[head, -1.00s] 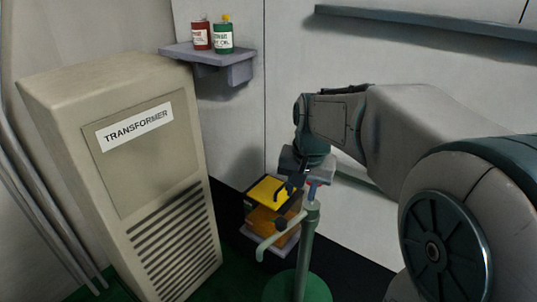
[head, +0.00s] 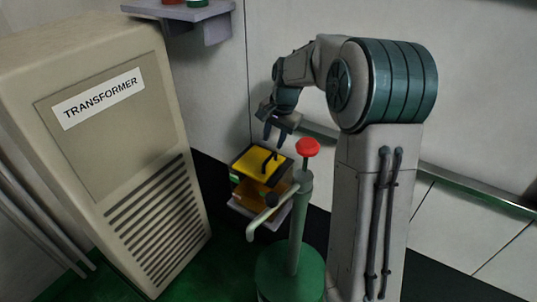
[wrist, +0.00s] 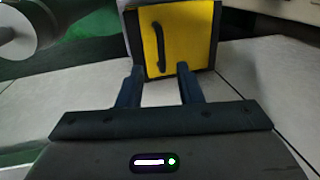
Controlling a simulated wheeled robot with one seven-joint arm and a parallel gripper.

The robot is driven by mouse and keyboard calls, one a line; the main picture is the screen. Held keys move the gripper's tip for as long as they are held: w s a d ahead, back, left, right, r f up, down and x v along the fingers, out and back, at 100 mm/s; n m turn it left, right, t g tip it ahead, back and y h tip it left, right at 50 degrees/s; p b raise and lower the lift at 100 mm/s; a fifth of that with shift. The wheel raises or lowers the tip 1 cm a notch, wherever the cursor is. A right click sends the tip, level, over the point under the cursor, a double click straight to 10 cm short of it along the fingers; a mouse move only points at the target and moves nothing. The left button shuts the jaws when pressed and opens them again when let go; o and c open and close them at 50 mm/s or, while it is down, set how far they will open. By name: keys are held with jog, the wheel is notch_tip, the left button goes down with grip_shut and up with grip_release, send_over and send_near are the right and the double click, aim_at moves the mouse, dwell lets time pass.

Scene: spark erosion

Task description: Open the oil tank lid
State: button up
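The yellow lid (head: 258,164) has a black handle (head: 268,161) and a dark rim. It lies over the orange oil tank (head: 250,193), low by the back wall; I cannot tell whether it is fully shut. In the wrist view the lid (wrist: 190,40) and its upright black handle (wrist: 158,48) are ahead, beyond my fingertips. My gripper (head: 275,136) is above the lid and apart from it, fingers pointing down. Its two fingers in the wrist view (wrist: 160,72) are spread with nothing between them.
A green post (head: 298,225) with a red knob (head: 307,147) and a pale crank handle (head: 262,220) stands right in front of the tank. The beige transformer cabinet (head: 150,180) is to the left. A grey shelf (head: 205,25) with bottles hangs above.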

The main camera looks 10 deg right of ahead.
aim_at(268, 159)
jog(key=f, duration=0.5)
jog(key=w+a+f, duration=0.1)
jog(key=f, duration=0.1)
jog(key=shift+a+f, duration=0.1)
jog(key=shift+f, duration=0.15)
grip_shut()
